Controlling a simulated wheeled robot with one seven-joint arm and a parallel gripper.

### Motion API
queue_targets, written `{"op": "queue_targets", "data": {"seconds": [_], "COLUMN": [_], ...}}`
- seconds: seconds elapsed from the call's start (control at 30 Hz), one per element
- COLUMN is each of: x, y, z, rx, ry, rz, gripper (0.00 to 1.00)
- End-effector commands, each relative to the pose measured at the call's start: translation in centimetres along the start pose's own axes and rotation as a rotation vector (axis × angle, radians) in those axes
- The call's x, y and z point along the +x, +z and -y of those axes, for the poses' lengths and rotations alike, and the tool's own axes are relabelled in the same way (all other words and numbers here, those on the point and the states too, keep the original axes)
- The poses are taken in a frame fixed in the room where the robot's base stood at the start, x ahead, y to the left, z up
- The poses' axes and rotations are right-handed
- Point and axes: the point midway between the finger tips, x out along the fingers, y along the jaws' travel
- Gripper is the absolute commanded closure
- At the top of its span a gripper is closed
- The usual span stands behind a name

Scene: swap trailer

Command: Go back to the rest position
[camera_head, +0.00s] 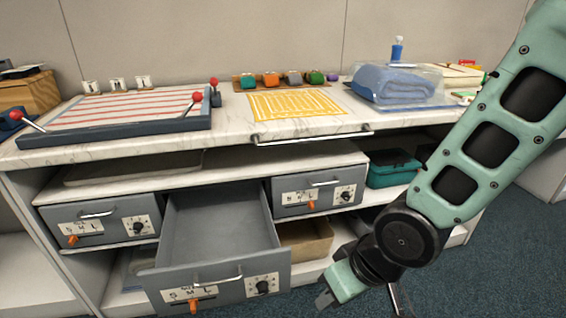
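My arm (490,140), pale green with dark panels, comes down from the upper right in the head view. It bends at a dark round joint. My gripper (326,298) is low in the picture, just right of the pulled-out drawer's front and apart from it as seen here. Its fingers are small and seen from the side, so I cannot tell whether they are open or shut. Nothing held shows in it. The grey middle drawer (222,232) is pulled out and its visible inside is empty.
Closed grey drawers (100,228) and (318,190) flank the open one. A teal case (392,168) sits on the right shelf. The marble counter (235,125) carries a striped board (120,108), a yellow patterned mat (295,104) and a blue towel (393,84). Carpet lies at lower right.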

Motion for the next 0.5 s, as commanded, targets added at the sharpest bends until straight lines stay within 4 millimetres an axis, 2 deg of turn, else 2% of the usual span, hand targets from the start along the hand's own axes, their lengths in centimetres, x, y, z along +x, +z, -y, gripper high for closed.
{"op": "queue_targets", "data": {"seconds": [0.03,0.2,0.5], "x": [-1.8,-6.2,-12.4], "y": [0.3,2.6,6.8], "z": [0.0,0.2,1.5], "rx": [-0.029,-0.093,-0.167], "ry": [0.032,0.096,0.117], "rz": [0.022,0.135,0.284], "gripper": [0.68,0.68,0.68]}}
